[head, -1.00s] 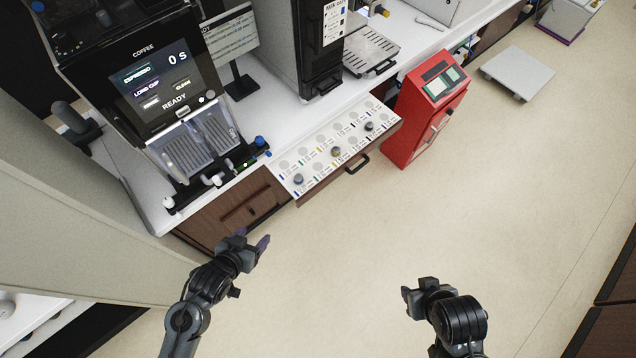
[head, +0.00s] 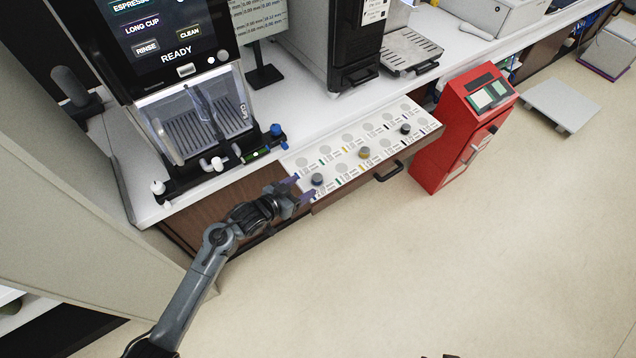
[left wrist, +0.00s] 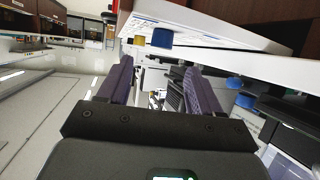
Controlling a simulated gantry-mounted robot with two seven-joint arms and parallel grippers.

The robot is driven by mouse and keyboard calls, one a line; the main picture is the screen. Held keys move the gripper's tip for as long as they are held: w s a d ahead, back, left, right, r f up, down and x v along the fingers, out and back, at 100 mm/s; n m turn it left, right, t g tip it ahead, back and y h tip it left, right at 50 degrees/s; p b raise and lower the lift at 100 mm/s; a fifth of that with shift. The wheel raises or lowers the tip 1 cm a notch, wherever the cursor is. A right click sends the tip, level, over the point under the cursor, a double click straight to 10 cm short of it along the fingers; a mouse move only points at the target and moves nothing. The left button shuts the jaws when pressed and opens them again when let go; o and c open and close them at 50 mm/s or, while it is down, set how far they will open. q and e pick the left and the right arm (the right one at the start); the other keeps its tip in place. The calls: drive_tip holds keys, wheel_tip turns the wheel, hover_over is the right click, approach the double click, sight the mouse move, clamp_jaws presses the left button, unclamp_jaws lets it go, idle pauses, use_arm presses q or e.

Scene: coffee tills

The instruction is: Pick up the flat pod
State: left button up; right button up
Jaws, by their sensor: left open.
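The open drawer (head: 330,160) has a white labelled top with round recesses and holds three short round pods. A blue-grey pod (head: 317,180) is at the near left, a yellow one (head: 364,152) in the middle, a black one (head: 405,129) toward the right. I cannot tell which is the flat pod. My left gripper (head: 304,189) is open and empty at the drawer's left front corner, close to the blue-grey pod. In the left wrist view, a blue pod (left wrist: 161,37) and a yellow pod (left wrist: 139,40) show beyond the open purple fingers (left wrist: 158,66).
A coffee machine (head: 165,60) stands on the white counter (head: 300,115) behind, left of the drawer. The drawer handle (head: 388,172) sticks out in front. A red cabinet (head: 460,125) stands right of the drawer. The floor in front is clear.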

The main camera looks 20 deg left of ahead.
sight(317, 177)
use_arm(q)
drive_tip(key=x, duration=0.3)
drive_tip(key=shift+w+d+f, duration=0.15)
drive_tip(key=shift+w+d, duration=0.05)
drive_tip(key=shift+w, duration=0.15)
drive_tip(key=shift+w+d+f+b, duration=0.1)
drive_tip(key=shift+w+f+b, duration=0.15)
drive_tip(key=shift+w+b, duration=0.15)
drive_tip(key=shift+b+x, duration=0.45)
drive_tip(key=shift+x, duration=1.65)
drive_tip(key=c, duration=1.1)
drive_tip(key=shift+o, duration=0.2)
